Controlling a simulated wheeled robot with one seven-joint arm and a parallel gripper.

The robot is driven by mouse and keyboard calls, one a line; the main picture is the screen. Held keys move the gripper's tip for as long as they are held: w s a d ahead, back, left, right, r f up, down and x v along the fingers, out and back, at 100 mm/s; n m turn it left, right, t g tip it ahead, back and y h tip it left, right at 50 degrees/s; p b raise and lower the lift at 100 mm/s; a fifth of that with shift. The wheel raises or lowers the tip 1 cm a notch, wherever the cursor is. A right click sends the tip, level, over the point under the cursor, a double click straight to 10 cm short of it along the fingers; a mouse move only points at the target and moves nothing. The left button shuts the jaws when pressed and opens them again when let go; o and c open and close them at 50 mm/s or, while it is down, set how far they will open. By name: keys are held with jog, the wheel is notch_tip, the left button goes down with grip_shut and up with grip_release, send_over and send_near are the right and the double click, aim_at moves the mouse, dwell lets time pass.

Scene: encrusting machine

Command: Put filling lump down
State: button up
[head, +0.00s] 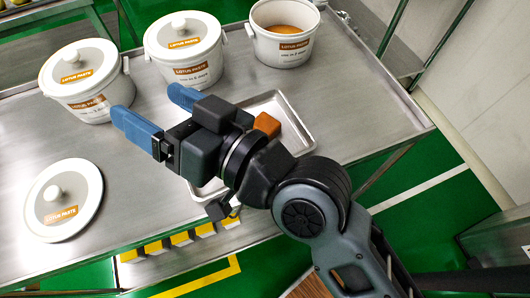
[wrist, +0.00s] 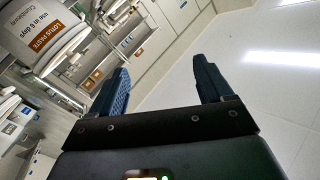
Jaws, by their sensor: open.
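An orange-brown filling lump (head: 267,124) sits in a shallow metal tray (head: 298,126) on the steel table. My arm hides part of the tray and perhaps part of the lump. My gripper (head: 146,101) is open, with its two blue fingers apart and nothing between them. It is over the table, left of the tray and in front of the lidded tubs. The wrist view also shows the open, empty fingers (wrist: 161,78); the lump is not in that view.
Two lidded white tubs (head: 83,80) (head: 185,50) stand at the back. An open tub (head: 284,35) with orange-brown paste stands right of them. A loose lid (head: 63,200) lies at the left. The steel table (head: 370,95) is clear at the right.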

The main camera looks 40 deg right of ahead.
jog(key=s+d+f+m+g+h, duration=0.1)
jog(key=s+d+f+h, duration=0.1)
jog(key=s+d+f, duration=0.3)
jog(key=s+d+f+m+h, duration=0.1)
jog(key=s+d+f+h, duration=0.2)
jog(key=s, duration=0.4)
jog(key=s+d+n, duration=0.1)
jog(key=s+d, duration=0.3)
jog(key=s, duration=0.3)
jog(key=s+d+f+n+g+h, duration=0.1)
jog(key=s+d+n, duration=0.1)
jog(key=s, duration=0.6)
jog(key=shift+d+f, duration=0.25)
jog(key=shift+d, duration=0.65)
